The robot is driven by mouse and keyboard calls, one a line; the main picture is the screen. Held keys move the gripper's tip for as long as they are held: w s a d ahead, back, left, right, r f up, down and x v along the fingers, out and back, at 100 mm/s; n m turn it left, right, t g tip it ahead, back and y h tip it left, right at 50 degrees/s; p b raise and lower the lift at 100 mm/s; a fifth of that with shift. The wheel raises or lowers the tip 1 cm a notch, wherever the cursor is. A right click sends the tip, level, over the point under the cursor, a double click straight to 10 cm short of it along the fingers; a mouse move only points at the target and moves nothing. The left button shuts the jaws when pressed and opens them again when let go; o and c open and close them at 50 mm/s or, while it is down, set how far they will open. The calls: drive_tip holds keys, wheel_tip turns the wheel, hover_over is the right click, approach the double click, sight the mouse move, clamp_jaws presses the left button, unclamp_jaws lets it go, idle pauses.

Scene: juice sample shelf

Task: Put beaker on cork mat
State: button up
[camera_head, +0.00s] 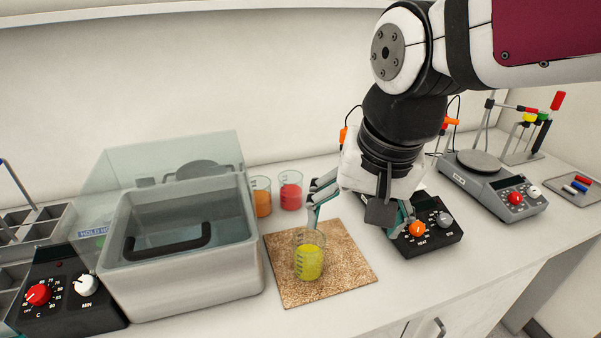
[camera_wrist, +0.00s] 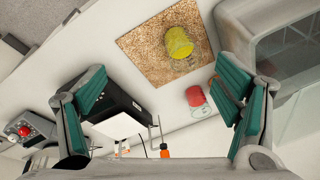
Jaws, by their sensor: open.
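A glass beaker of yellow liquid (camera_head: 309,258) stands upright on the cork mat (camera_head: 350,268), near the mat's middle. In the wrist view the yellow beaker (camera_wrist: 179,42) also shows on the cork mat (camera_wrist: 140,50). My gripper (camera_head: 358,208) is open and empty, with its fingers spread wide above the counter behind and to the right of the beaker. It does not touch the beaker. In the wrist view its teal-padded fingers (camera_wrist: 163,108) are far apart with nothing between them. Two other beakers, one orange (camera_head: 262,197) and one red (camera_head: 290,190), stand behind the mat.
A water bath (camera_head: 185,262) with a clear lid stands left of the mat. A black heater (camera_head: 428,228) with an orange knob is close to my right finger. A scale (camera_head: 490,185) and a stand are farther right. The counter in front of the heater is clear.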

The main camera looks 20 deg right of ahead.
drive_tip(key=s+n, duration=0.2)
drive_tip(key=s+n+t, duration=0.1)
drive_tip(key=s+n, duration=0.2)
drive_tip(key=shift+s+d+r+n+t, duration=0.3)
drive_tip(key=shift+s+d+r+n, duration=0.05)
drive_tip(key=shift+s+r+n, duration=0.05)
idle(0.9)
